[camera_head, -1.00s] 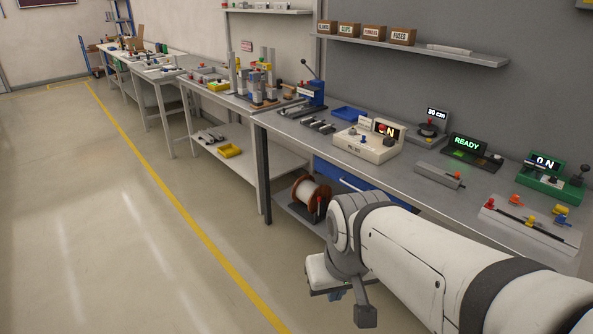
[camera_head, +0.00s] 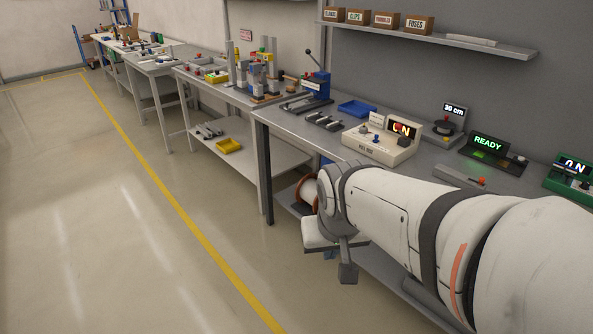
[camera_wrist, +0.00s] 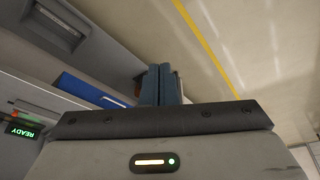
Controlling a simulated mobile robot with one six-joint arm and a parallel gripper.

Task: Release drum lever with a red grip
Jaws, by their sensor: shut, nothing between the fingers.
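The drum, a spool with an orange-brown flange (camera_head: 306,191), stands on the lower shelf under the near workbench in the head view. My arm hides most of it. Its lever and the red grip cannot be seen in the head view now. In the wrist view my gripper (camera_wrist: 160,70) shows two blue fingers pressed together with nothing between them. A small brown patch shows behind the fingers; I cannot tell whether it is the drum. In the head view my gripper is mostly hidden below my wrist, in front of the shelf.
The grey workbench (camera_head: 285,122) carries a cream device (camera_head: 375,150), a READY display (camera_head: 488,143) and a blue tray (camera_head: 357,108). A yellow bin (camera_head: 229,146) sits on the neighbouring lower shelf. The floor left of the benches is clear, with a yellow line (camera_head: 180,220).

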